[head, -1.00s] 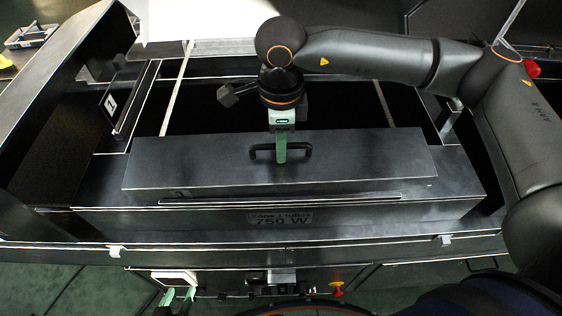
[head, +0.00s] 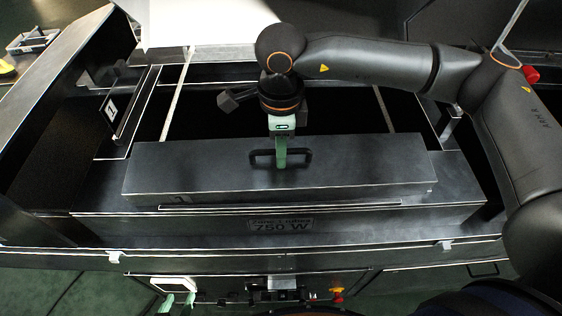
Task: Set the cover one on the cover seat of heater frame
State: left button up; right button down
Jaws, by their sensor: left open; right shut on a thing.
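The cover one (head: 205,165) is a long dark grey panel with a black bow handle (head: 304,160) and a small "1" on its front face. It lies level above the heater frame (head: 105,197), whose front plate carries a "750 W" label. I cannot tell whether the cover touches the frame; the cover hides what is under it, including the seat. My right gripper (head: 281,160) points down and is shut on the handle. My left gripper (head: 178,302) is open and empty at the bottom edge, well apart from the cover, with only its green fingers clearly seen.
Behind the cover is a dark opening crossed by light rails (head: 177,95). A plate marked "1" (head: 110,108) stands at its left. A sloped dark panel (head: 60,90) rises at the far left. A white sheet (head: 200,20) lies at the back. Knobs (head: 337,294) sit at the front.

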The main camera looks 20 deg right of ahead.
jog(key=shift+r, duration=0.1)
jog(key=shift+r, duration=0.4)
notch_tip(320, 180, up, 2)
jog(key=shift+b, duration=0.7)
jog(key=s+a+r+b, duration=0.3)
jog(key=s+a+r, duration=0.3)
jog(key=s+r, duration=0.5)
jog(key=w+d+f, duration=0.3)
jog(key=w, duration=0.3)
jog(key=w+d+f+g, duration=0.1)
jog(key=w+d+f, duration=0.2)
jog(key=w, duration=0.2)
jog(key=shift+w+f+g, duration=0.15)
jog(key=shift+w+g, duration=0.15)
jog(key=shift+w, duration=0.1)
